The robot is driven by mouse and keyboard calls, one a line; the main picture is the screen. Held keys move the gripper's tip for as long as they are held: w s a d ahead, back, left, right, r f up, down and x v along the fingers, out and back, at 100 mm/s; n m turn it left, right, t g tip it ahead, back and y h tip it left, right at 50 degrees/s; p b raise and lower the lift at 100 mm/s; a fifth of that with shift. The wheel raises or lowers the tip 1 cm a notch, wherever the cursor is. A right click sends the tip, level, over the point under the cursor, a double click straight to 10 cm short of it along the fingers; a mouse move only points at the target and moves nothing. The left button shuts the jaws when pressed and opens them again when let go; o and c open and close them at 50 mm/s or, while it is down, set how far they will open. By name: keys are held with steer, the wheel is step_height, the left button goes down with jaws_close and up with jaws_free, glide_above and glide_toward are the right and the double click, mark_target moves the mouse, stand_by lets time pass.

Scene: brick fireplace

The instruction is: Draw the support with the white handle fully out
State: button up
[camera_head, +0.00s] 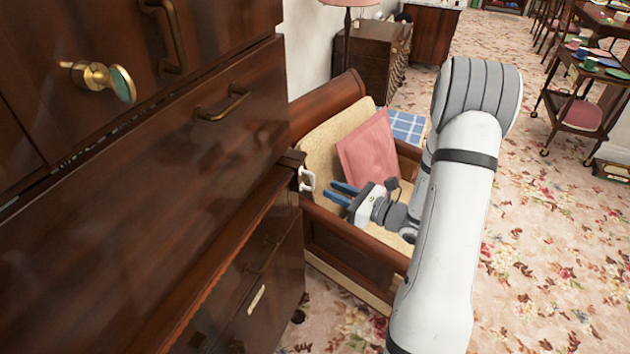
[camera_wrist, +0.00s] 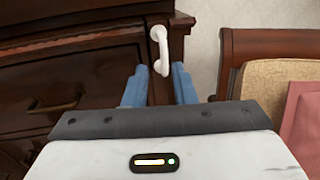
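The white handle (camera_head: 307,179) is a small upright loop on the end face of a dark wooden support (camera_head: 292,160) at the right edge of the cabinet. In the wrist view the white handle (camera_wrist: 160,50) hangs upright on the support (camera_wrist: 174,22), with its lower end between my finger tips. My gripper (camera_head: 338,193) is open, its two blue fingers apart and pointing at the handle. In the wrist view my gripper (camera_wrist: 160,84) has one finger on each side of the handle's lower part, with gaps visible. The support's length is hidden inside the cabinet.
The dark wooden cabinet (camera_head: 150,200) fills the left, with a brass handle (camera_head: 222,103) and a knob (camera_head: 105,80) above. An armchair with a pink cushion (camera_head: 368,155) stands close behind my gripper.

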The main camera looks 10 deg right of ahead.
mark_target(314, 181)
steer(key=p+x, duration=0.1)
steer(key=x, duration=0.6)
steer(key=shift+w+f+p, duration=0.15)
steer(key=shift+w+p, duration=0.15)
steer(key=shift+w, duration=0.05)
jaws_close()
steer(key=shift+d, duration=0.1)
